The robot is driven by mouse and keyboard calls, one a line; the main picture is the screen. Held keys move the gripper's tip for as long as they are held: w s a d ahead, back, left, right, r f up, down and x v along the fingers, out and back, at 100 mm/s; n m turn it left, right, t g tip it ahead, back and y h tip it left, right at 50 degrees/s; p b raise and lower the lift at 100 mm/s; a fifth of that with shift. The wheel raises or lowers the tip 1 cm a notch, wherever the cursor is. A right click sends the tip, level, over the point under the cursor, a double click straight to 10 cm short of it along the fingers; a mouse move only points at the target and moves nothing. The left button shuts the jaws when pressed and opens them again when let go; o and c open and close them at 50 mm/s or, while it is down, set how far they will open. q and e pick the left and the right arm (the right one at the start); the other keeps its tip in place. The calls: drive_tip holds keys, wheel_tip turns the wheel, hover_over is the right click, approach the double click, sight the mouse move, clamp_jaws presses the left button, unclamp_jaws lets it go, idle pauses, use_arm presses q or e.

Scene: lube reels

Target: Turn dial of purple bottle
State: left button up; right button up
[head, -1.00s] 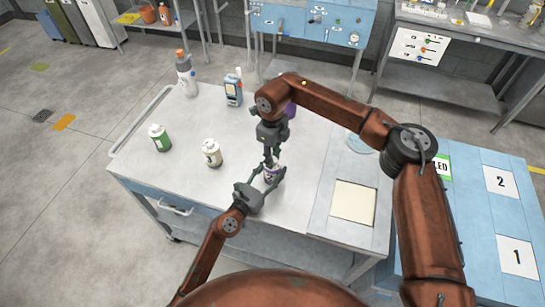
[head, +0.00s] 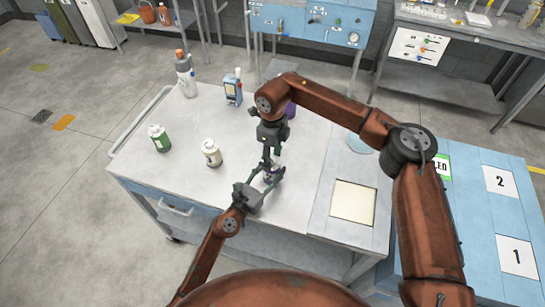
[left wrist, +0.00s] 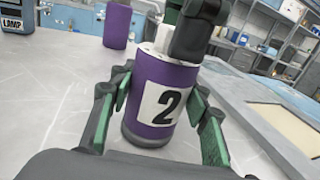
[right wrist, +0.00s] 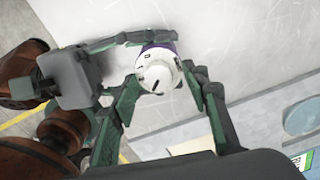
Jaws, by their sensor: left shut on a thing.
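The purple bottle (left wrist: 150,132) stands upright on the worktop in the left wrist view, with a white label bearing a black 2. In the head view the bottle (head: 271,178) is mostly hidden by my grippers. My left gripper (left wrist: 161,88) is shut on its body, a finger on each side. The white dial (right wrist: 154,76) on its top shows from above in the right wrist view, with a dark slot. My right gripper (right wrist: 160,82) points down over it, one finger on each side. Whether these fingers touch the dial is unclear.
Another purple object (left wrist: 117,24) stands behind. A green bottle (head: 161,140), a cream bottle (head: 212,154), a grey orange-capped bottle (head: 186,78) and a blue device (head: 233,92) stand on the worktop (head: 185,185). A cream-coloured panel (head: 353,201) lies to the right.

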use_arm(q)
drive_tip(key=shift+d, duration=0.1)
use_arm(e)
wheel_tip(320, 180, up, 12)
idle(0.5)
use_arm(q)
drive_tip(key=o, duration=1.5)
drive_tip(key=shift+c, duration=0.2)
